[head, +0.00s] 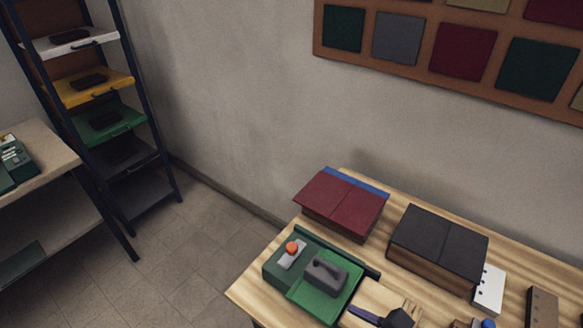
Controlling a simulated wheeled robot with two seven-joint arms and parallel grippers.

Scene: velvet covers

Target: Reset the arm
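Neither of my grippers nor any part of my arms shows clearly in the head view. The wooden table (246,291) stands at the lower right. On it are a red velvet-covered box or book (340,199) with a blue edge, a black one (437,240), and a green device (318,302) with an orange knob (292,248) and a grey handled block (325,274). At the bottom edge lies a partly cut-off dark tool (366,315) with a purplish handle.
A dark shelf rack (166,165) with coloured trays stands at the left against the wall. A pale bench (60,165) with a green machine (17,160) is at the far left. A cork board (400,60) with coloured swatches hangs above. The tiled floor (190,245) between is clear.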

